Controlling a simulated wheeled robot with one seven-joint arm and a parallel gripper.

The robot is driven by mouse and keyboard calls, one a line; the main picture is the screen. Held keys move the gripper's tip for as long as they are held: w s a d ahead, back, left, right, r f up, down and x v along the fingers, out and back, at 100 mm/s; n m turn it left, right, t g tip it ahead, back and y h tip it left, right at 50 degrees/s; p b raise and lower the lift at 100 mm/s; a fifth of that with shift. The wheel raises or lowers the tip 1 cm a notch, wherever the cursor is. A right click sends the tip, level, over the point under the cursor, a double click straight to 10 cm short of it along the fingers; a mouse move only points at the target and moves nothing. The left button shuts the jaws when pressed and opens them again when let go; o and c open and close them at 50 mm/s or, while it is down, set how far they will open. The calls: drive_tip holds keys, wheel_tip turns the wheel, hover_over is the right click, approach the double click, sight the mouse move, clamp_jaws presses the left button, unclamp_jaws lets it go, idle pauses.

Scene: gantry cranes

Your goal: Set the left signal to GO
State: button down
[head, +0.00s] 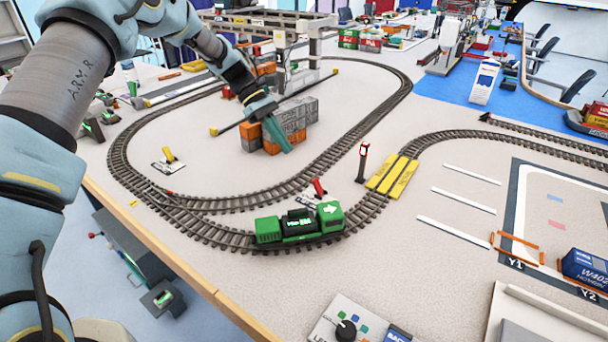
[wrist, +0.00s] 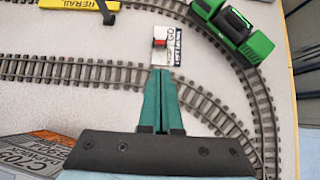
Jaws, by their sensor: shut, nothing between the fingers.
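A white plate (wrist: 160,50) with a red lever (wrist: 160,43) and black lettering that includes GO lies inside the track curve in the wrist view. In the head view the red lever (head: 319,187) leans beside the track, behind the green locomotive (head: 300,224). A dark signal post (head: 362,163) with a red lamp stands right of it. A yellow-handled lever (head: 169,155) on a plate lies further left. I cannot tell which is the left signal's control. My gripper (head: 285,148) is shut and empty, by the containers; in the wrist view its teal fingertips (wrist: 160,72) appear just below the plate.
Yellow rerail pads (head: 392,177) cross the track. A control box with a black knob (head: 346,330) is at the front. The board inside the loop is mostly clear.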

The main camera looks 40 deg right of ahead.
sight(318, 187)
drive_tip(key=p+x, duration=0.3)
drive_tip(key=x, duration=0.7)
drive_tip(key=shift+r, duration=0.1)
drive_tip(key=shift+s+r+t, duration=0.1)
drive_tip(key=shift+t, duration=0.3)
drive_tip(key=shift+s+r+t+p, duration=0.25)
drive_tip(key=shift+t+p, duration=0.15)
drive_tip(key=shift+t, duration=0.1)
